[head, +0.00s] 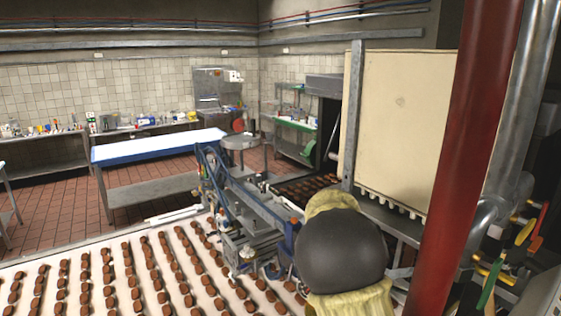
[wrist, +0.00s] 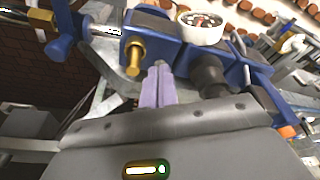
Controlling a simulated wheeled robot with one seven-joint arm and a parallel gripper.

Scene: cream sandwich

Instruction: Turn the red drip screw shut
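My gripper (wrist: 158,72) shows in the wrist view as two pale purple fingers lying side by side, shut with nothing visible between them. Their tips are beside a blue machine block (wrist: 152,38), just right of a brass fitting (wrist: 133,60). I cannot make out the red drip screw for certain in either view. A white round dial with red marks (wrist: 202,27) sits on the block beyond the fingertips. In the head view, the machine (head: 245,205) stands over the conveyor, and a large dark rounded shape hides part of it. My gripper cannot be made out there.
A white conveyor (head: 75,262) carries rows of brown biscuits across the front. A thick red pipe (head: 465,150) stands at the right, beside a cream panel (head: 400,125). Blue brackets, a black knob (wrist: 208,72) and hoses crowd the fingers. Open tiled floor (head: 60,210) lies at the left.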

